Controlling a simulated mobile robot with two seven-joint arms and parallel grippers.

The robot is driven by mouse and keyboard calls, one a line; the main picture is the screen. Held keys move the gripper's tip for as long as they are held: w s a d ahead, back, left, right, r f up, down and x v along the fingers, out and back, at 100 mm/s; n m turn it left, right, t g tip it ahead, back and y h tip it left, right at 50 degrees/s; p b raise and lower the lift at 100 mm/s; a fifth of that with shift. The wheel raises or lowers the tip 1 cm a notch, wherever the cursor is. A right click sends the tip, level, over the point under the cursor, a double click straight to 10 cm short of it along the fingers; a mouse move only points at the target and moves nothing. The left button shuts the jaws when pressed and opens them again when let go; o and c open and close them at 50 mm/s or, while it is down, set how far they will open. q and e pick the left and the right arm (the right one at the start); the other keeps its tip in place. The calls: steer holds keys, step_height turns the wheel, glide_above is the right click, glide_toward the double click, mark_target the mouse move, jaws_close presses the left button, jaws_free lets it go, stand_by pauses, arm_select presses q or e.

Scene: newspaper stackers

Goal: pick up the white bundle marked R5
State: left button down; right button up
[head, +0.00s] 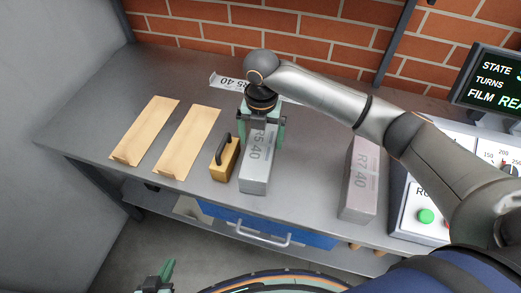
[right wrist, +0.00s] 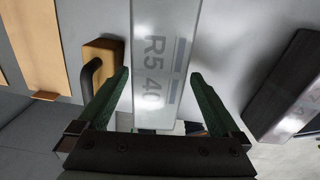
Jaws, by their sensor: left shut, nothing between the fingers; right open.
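The white bundle marked R5 40 (head: 256,176) lies lengthwise on the grey bench. It also shows in the right wrist view (right wrist: 162,50), with its label between the fingers. My right gripper (head: 262,132) is open over the bundle, pointing down, one finger on each side. The right wrist view shows a gap between each green finger and the bundle's sides at my right gripper (right wrist: 160,76). I cannot tell how far down the fingers reach. My left gripper (head: 160,280) is shut and empty at the bottom edge, away from the bench; only its tip shows.
A yellow block with a dark handle (head: 224,160) stands close left of the bundle. Two tan boards (head: 188,142) lie further left. A bundle marked R7 40 (head: 360,180) lies to the right, before a control panel (head: 420,210). Another white labelled piece (head: 226,82) lies behind.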

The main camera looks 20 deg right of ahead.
steer(key=shift+f, duration=3.1)
steer(key=c, duration=1.6)
steer(key=shift+w+r, duration=0.15)
